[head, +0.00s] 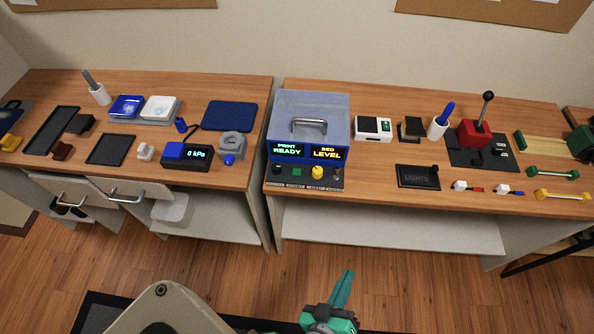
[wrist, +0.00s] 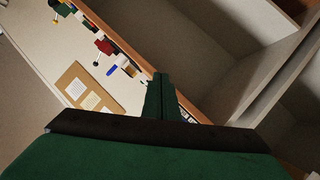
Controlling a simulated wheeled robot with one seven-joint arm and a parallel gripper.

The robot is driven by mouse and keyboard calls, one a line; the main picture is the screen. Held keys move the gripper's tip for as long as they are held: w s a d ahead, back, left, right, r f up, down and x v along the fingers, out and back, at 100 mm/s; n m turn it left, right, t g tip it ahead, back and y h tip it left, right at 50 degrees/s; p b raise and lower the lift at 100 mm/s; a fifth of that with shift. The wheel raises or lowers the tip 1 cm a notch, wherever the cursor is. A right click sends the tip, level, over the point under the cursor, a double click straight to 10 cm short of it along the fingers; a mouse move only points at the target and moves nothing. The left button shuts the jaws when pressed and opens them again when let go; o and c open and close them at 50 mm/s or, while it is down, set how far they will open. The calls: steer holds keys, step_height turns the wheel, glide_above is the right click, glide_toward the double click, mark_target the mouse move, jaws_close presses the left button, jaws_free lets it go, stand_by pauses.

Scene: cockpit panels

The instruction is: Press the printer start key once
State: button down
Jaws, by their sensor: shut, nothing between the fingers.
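The printer (head: 310,112) is a grey-blue box with a handle on the right-hand desk in the head view. Its two front displays read PRINT READY (head: 286,149) and BED LEVEL (head: 327,153). Below them a dark control strip (head: 306,185) carries a black knob (head: 276,168), a green square key (head: 297,172), a yellow knob (head: 318,172) and a small control at the right. The strip's labels are too small to read. My gripper (head: 346,274) is shut and empty, low in front of the desk and apart from the printer. Its closed fingers also show in the wrist view (wrist: 159,84).
Right of the printer are a white device (head: 373,128), a LIGHTS panel (head: 418,176) and a red lever unit (head: 474,132). A kPa display box (head: 188,157) stands on the left desk. An open shelf (head: 380,228) lies under the right desk.

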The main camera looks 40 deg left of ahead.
steer(key=w+a+n, duration=0.5)
steer(key=w+n, duration=0.2)
steer(key=w, duration=0.4)
step_height(320, 180, up, 10)
steer(key=n+g+h, duration=0.1)
steer(key=n+g, duration=0.2)
steer(key=n, duration=0.6)
glide_above(294, 175)
steer(key=w+d, duration=0.4)
steer(key=d, duration=0.4)
steer(key=shift+s+r, duration=0.15)
steer(key=shift+s, duration=0.1)
steer(key=s+a+r+n+g, duration=0.1)
steer(key=s+a+r+n, duration=0.2)
steer(key=a+r, duration=0.2)
steer(key=a, duration=0.3)
steer(key=shift+s+r+g, duration=0.2)
steer(key=shift+r+g, duration=0.05)
steer(key=shift+g, duration=0.05)
steer(key=shift+f, duration=0.1)
steer(key=shift+f, duration=4.3)
steer(key=shift+f, duration=0.4)
